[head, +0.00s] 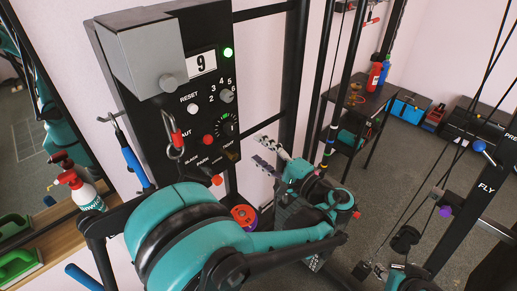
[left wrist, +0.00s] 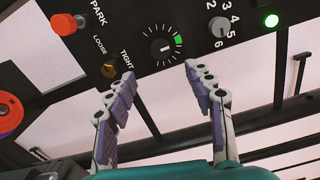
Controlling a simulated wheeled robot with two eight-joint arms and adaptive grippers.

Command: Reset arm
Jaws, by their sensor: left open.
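The numbered selector knob (left wrist: 219,27) and red PARK knob (left wrist: 64,22) show there too. My right gripper is not visible.
A hook with a carabiner (head: 176,145) hangs before the panel. A spray bottle (head: 80,186) stands at the left. Black uprights and cables rise behind my left gripper. A shelf (head: 362,105) and a blue box (head: 410,108) stand at the back. Grey floor between is open.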

